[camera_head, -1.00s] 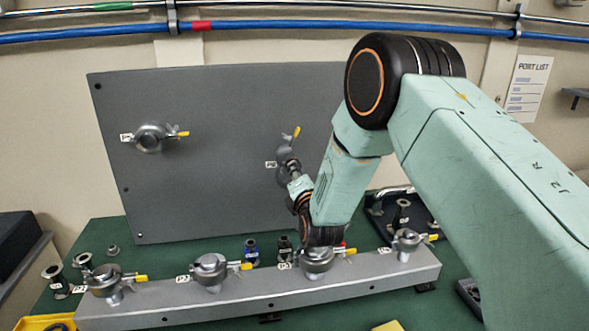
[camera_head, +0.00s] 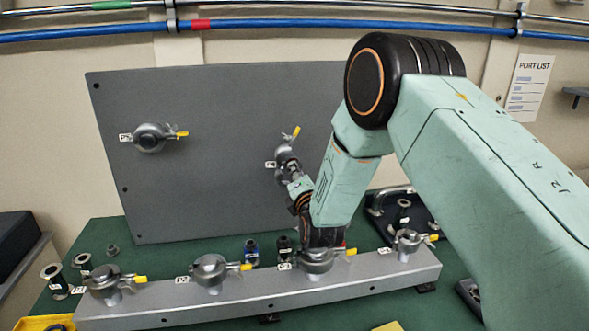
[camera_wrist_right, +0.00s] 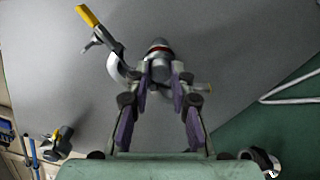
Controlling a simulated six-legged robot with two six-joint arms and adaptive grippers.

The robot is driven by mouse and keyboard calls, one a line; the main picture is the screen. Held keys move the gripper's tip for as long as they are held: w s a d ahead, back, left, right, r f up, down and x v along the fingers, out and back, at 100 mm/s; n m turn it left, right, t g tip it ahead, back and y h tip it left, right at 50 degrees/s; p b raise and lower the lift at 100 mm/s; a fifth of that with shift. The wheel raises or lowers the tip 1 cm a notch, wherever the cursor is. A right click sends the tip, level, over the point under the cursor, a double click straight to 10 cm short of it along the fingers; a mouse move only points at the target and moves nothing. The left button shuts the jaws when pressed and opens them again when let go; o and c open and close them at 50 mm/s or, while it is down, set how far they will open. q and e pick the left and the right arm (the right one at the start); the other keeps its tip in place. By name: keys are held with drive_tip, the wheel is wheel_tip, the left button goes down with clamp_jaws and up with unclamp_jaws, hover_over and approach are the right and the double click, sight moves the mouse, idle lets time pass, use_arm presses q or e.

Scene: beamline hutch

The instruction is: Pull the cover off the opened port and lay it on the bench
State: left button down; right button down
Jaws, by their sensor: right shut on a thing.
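The right-hand port (camera_head: 284,155) on the upright grey panel has a round metal fitting. Its clamp, with a yellow-tipped lever (camera_head: 296,132), points up and looks swung open; the lever also shows in the wrist view (camera_wrist_right: 88,16). My right gripper (camera_wrist_right: 161,70) reaches to this port, its two fingers closed on the grey cover (camera_wrist_right: 160,48), which is still at the port. The fingers partly hide the cover, so I cannot tell whether any gap separates it from the port. The green bench (camera_head: 180,230) lies below the panel. My left gripper is out of view.
A grey rail (camera_head: 240,305) with several clamped ports runs along the bench front, below my right arm. Another clamped port (camera_head: 150,138) is on the panel's left. Small fittings (camera_head: 82,262) stand at left, and a dark tray (camera_head: 415,215) lies at right.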

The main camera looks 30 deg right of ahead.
drive_tip(key=shift+p+v, duration=0.5)
drive_tip(key=shift+v, duration=0.55)
idle(0.4)
drive_tip(key=shift+p+v, duration=0.8)
drive_tip(key=shift+v, duration=1.55)
drive_tip(key=shift+s, duration=0.1)
